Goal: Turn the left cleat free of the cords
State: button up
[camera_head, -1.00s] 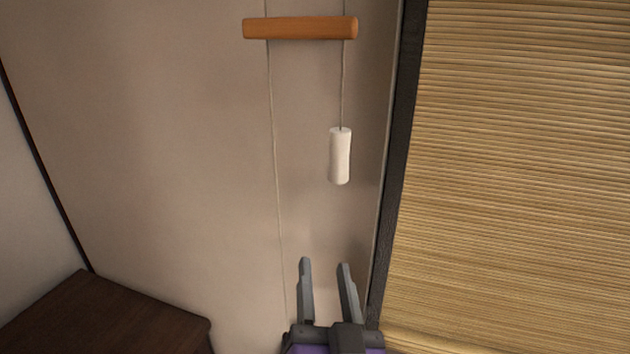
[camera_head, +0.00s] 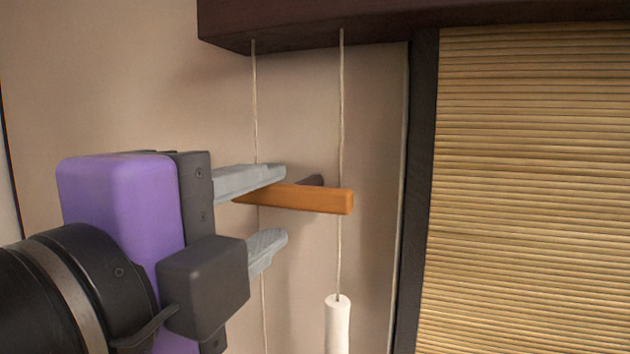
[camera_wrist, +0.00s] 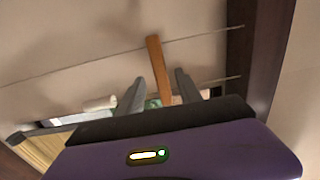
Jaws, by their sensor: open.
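The cleat (camera_head: 325,200) is an orange-brown wooden bar standing off the wall on a dark mount. It lies about level, and its left part runs in between my fingers. A left cord (camera_head: 254,105) and a right cord (camera_head: 341,110) hang down past it; the cleat and finger cover parts of them. My gripper (camera_head: 284,205) is open, one finger above the cleat and one below, with a gap visible under the bar. In the wrist view the cleat (camera_wrist: 157,65) stands between the two spread fingers (camera_wrist: 158,88). I cannot tell whether the upper finger touches it.
A white cylindrical cord pull (camera_head: 338,322) hangs on the right cord below the cleat. A dark wooden beam (camera_head: 300,28) crosses above. A dark post (camera_head: 420,150) and a bamboo blind (camera_head: 530,180) stand to the right. The wall left of the cords is bare.

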aim_at(283, 196)
jog(key=p+x, duration=0.2)
jog(key=x, duration=0.4)
jog(key=shift+w+r+p, duration=0.15)
jog(key=shift+w+p, duration=0.05)
jog(key=shift+p, duration=0.1)
jog(key=shift+x, duration=0.75)
grip_shut()
